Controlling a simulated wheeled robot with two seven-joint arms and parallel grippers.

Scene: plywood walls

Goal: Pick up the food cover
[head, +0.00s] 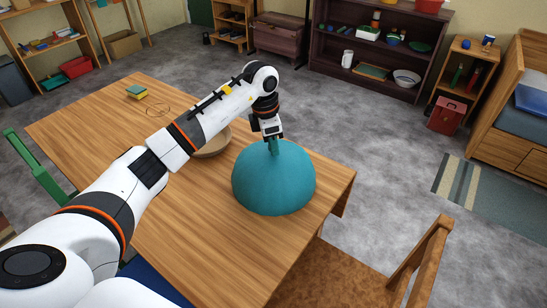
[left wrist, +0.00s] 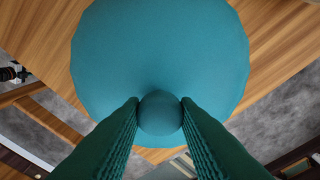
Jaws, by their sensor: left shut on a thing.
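The food cover (head: 273,183) is a teal dome with a knob on top, over the wooden table near its right end. It fills the upper middle of the left wrist view (left wrist: 160,50). My left gripper (head: 273,142) is above the dome, pointing down, and is shut on its knob (left wrist: 160,113); the two green fingers sit on either side of the knob. I cannot tell whether the cover's rim touches the table. My right gripper is not in view.
The wooden table (head: 75,128) holds a round tan bowl (head: 214,143) partly behind my left arm, and a yellow-green block (head: 137,92) at the far left. A wooden chair (head: 425,262) stands at the near right. Shelves (head: 385,45) line the back wall.

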